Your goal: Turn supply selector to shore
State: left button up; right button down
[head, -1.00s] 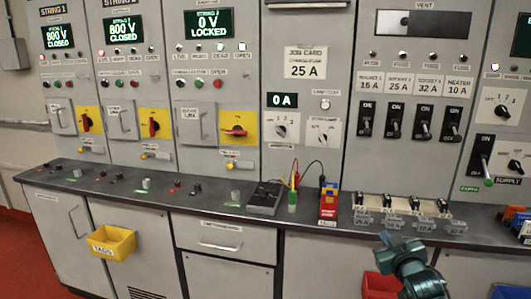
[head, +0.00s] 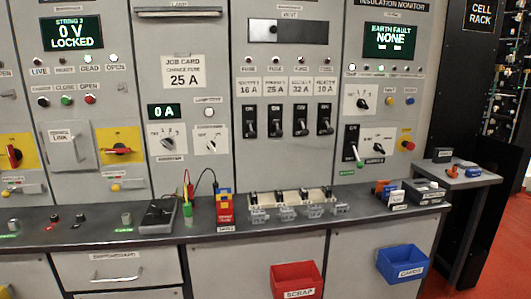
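The supply selector (head: 378,148) is a small black rotary knob on a white plate, low on the right-hand panel. A label below it seems to read SUPPLY, as it does in the earlier frame. The knob's pointer looks tilted, but its position legends are too small to read. Neither of my grippers is in view.
Another rotary knob (head: 362,103) is above. Below, the worktop (head: 350,207) holds fuse holders (head: 290,197) and boxes (head: 423,190). Red (head: 296,280) and blue (head: 402,263) bins hang in front.

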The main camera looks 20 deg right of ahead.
aim_at(377, 147)
jog(key=z, duration=1.5)
jog(key=i+l, duration=1.3)
jog(key=l, duration=0.15)
